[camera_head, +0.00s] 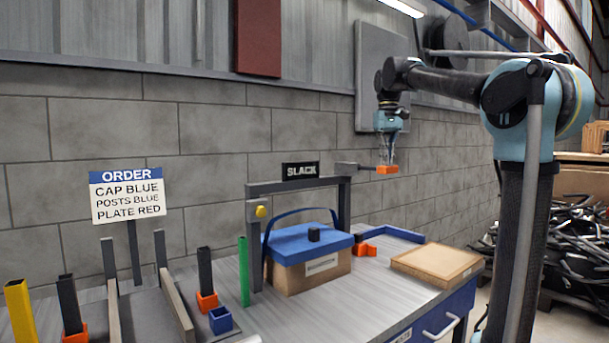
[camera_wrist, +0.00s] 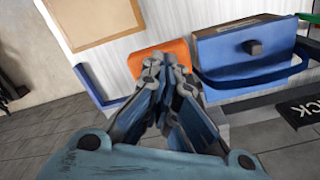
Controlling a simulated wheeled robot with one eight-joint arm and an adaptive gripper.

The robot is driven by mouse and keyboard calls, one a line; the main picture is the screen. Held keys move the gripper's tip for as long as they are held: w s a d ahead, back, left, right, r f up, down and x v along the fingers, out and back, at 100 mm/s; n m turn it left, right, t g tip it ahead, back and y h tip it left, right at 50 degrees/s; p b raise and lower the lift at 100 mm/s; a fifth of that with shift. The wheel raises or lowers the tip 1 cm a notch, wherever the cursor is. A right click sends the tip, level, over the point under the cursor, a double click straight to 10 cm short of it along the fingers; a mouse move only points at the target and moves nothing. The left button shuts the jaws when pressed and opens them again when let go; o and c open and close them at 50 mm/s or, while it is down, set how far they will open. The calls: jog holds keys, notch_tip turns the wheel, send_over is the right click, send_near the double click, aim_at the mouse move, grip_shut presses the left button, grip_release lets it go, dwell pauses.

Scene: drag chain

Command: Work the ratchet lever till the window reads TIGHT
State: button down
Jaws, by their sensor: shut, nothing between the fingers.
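The window (camera_head: 300,170) on top of the grey frame (camera_head: 270,187) reads SLACK; part of it also shows at the right edge of the wrist view (camera_wrist: 303,104). A grey lever arm (camera_head: 360,166) sticks out right from the frame and ends in an orange handle (camera_head: 387,170). My gripper (camera_head: 387,161) is shut and empty, pointing down just above the orange handle. In the wrist view my fingertips (camera_wrist: 168,68) overlap the near edge of the orange handle (camera_wrist: 152,58); I cannot tell whether they touch it.
A box with a blue lid (camera_head: 297,241) stands under the frame, with a blue strap (camera_head: 290,212) arched over it. A wooden tray (camera_head: 437,262) lies to the right. An order sign (camera_head: 127,195) and several posts stand at left. The block wall is behind.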

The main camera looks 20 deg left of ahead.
notch_tip(320, 180, up, 14)
dwell(0.8)
jog(key=shift+a, duration=0.1)
dwell(1.2)
jog(key=shift+w+a+f, duration=0.15)
jog(key=shift+f, duration=1)
jog(key=shift+w+a+f, duration=0.15)
jog(key=shift+a+f, duration=0.05)
jog(key=shift+f, duration=0.9)
jog(key=shift+w+a+f, duration=0.15)
jog(key=shift+f, duration=1)
